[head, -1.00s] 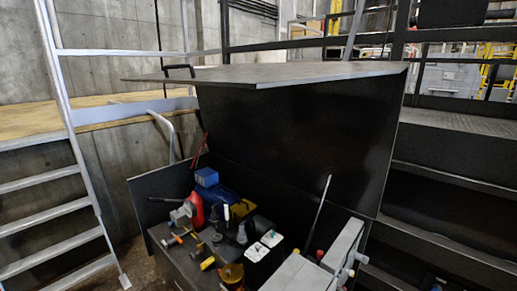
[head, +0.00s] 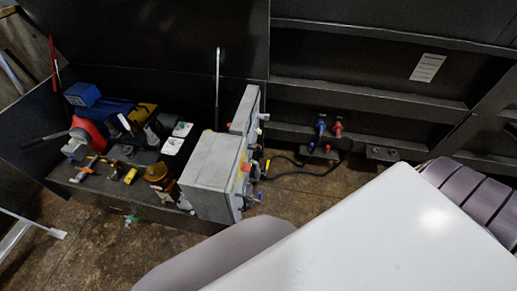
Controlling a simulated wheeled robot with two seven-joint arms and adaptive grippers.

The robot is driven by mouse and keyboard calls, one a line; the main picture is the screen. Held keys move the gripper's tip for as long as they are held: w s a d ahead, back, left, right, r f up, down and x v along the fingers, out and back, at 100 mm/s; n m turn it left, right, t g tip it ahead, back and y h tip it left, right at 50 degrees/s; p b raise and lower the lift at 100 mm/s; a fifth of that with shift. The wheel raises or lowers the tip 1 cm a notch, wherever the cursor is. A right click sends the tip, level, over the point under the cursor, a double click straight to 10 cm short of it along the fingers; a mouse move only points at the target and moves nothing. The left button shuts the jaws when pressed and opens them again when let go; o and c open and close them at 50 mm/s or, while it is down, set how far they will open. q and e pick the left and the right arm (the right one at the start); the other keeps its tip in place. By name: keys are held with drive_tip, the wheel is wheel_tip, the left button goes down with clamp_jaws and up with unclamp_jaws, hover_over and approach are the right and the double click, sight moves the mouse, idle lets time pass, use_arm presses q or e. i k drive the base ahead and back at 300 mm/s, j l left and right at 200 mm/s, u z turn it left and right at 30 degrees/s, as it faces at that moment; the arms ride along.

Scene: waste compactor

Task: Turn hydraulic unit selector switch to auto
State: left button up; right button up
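The hydraulic unit (head: 120,150) stands at the left in the head view, a low black tank with a blue motor, red and yellow parts and valves on top. A grey control box (head: 211,172) is at its right end, with a narrower grey box (head: 245,108) behind it. Small coloured knobs or buttons (head: 248,177) stick out from the box's right-hand face. That face is seen nearly edge-on, so the selector switch and its position cannot be made out. Neither gripper is in view.
Black compactor walls and beams (head: 370,75) run along the back. Red and blue hose couplings (head: 330,128) with a dark cable sit low there. My own white body and grey arm parts fill the lower right.

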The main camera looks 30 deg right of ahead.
sight(251, 146)
drive_tip(key=l, duration=1.85)
drive_tip(key=k+l, duration=0.15)
drive_tip(key=l, duration=1.7)
